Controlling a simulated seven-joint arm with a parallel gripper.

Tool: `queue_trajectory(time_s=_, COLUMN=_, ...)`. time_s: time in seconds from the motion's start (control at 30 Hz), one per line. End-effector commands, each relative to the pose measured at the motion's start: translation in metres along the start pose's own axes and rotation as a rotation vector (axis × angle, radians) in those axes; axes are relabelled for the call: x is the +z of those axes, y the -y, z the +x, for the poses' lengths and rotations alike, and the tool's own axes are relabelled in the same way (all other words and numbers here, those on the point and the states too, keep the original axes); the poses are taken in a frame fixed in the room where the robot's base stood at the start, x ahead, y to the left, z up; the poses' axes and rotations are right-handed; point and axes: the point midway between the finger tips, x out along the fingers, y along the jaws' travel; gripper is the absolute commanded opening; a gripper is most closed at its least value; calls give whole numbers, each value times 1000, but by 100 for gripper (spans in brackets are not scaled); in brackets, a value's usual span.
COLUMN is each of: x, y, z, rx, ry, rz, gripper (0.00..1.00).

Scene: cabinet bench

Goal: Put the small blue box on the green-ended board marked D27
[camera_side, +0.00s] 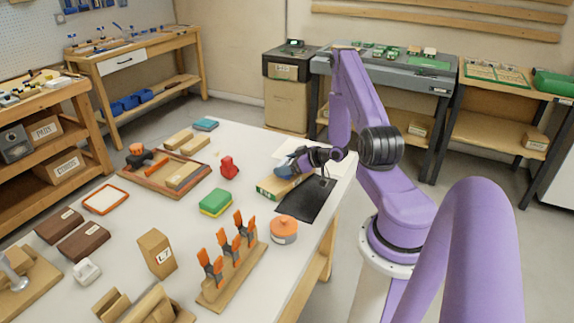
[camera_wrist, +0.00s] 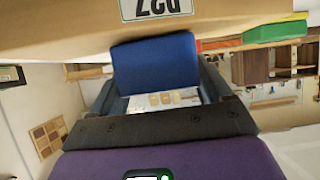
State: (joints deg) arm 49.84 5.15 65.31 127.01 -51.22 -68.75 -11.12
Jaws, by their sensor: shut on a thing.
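The small blue box (camera_side: 284,172) is held in my gripper (camera_side: 296,165), just over the far part of the board (camera_side: 276,188). In the wrist view the blue box (camera_wrist: 155,65) fills the space between the fingers of my gripper (camera_wrist: 158,85), which are shut on it. The board's label, reading D27 upside down, shows on the board (camera_wrist: 60,30) in the wrist view. A green end shows on the board in the side view. I cannot tell whether the box touches the board.
A black mat (camera_side: 305,200) lies right of the board. An orange-lidded round pot (camera_side: 284,230), a green-and-yellow block (camera_side: 215,202), a red object (camera_side: 229,167) and a rack of orange-handled clamps (camera_side: 230,262) stand nearby. A wooden tray (camera_side: 165,175) is further left.

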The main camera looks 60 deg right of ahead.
Motion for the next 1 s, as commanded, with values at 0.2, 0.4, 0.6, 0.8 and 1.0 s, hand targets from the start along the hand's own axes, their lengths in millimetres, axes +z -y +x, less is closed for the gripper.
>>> queue_trajectory(time_s=0.2, x=0, y=0, z=0, rx=0, ry=-1, rz=-1, gripper=45)
queue_trajectory(time_s=0.4, x=2, y=0, z=1, rx=0, ry=0, rz=0, gripper=100)
queue_trajectory(time_s=0.6, x=2, y=0, z=1, rx=0, ry=0, rz=0, gripper=100)
queue_trajectory(time_s=0.8, x=0, y=-1, z=-10, rx=2, ry=1, rz=2, gripper=100)
queue_trajectory(time_s=1.0, x=0, y=-2, z=-48, rx=5, ry=1, rz=4, gripper=100)
